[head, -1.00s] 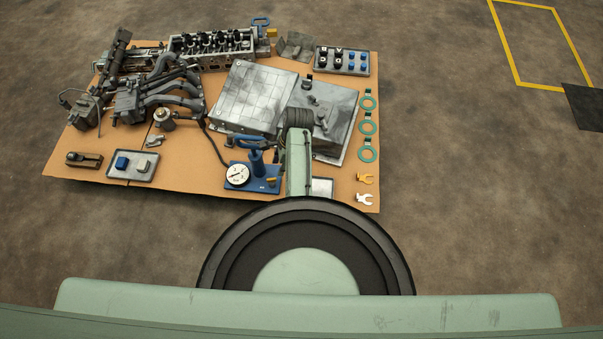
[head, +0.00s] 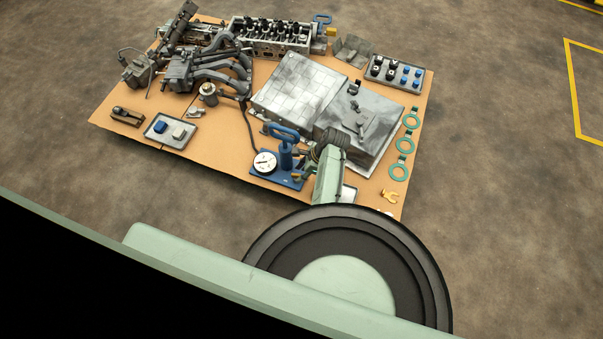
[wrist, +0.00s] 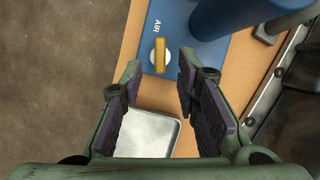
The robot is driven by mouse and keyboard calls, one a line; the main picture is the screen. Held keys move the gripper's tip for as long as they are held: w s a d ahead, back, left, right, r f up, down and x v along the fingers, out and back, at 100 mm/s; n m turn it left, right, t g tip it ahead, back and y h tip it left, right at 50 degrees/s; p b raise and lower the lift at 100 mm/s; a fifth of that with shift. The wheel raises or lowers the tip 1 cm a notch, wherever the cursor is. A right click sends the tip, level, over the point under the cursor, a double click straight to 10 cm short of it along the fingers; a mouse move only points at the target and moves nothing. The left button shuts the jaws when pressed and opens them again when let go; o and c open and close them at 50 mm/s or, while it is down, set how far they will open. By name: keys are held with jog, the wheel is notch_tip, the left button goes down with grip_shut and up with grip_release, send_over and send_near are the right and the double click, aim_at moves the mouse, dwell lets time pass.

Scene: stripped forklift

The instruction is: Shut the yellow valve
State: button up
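The yellow valve (wrist: 160,55) is a short yellow lever on a pale round seat, on a blue base (wrist: 180,22) marked AIR. In the wrist view it lies just beyond my fingertips, roughly centred between them, with its length running up and down the picture. My gripper (wrist: 158,73) is open and empty, its dark-padded fingers on either side of the line to the lever. I cannot tell any contact. In the head view the blue base (head: 263,175) carries a white gauge (head: 264,162) and a blue handle (head: 284,132); my arm crowds the valve there.
A cardboard sheet (head: 222,160) on the floor holds engine parts. A grey metal box (head: 358,124) stands close behind my arm. A shallow metal tray (wrist: 148,134) lies under my gripper. Green rings (head: 405,145) and a yellow fork piece (head: 389,195) lie at the right.

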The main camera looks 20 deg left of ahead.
jog(key=shift+a+f, duration=0.2)
jog(key=shift+f, duration=0.4)
jog(key=shift+c, duration=0.5)
grip_shut()
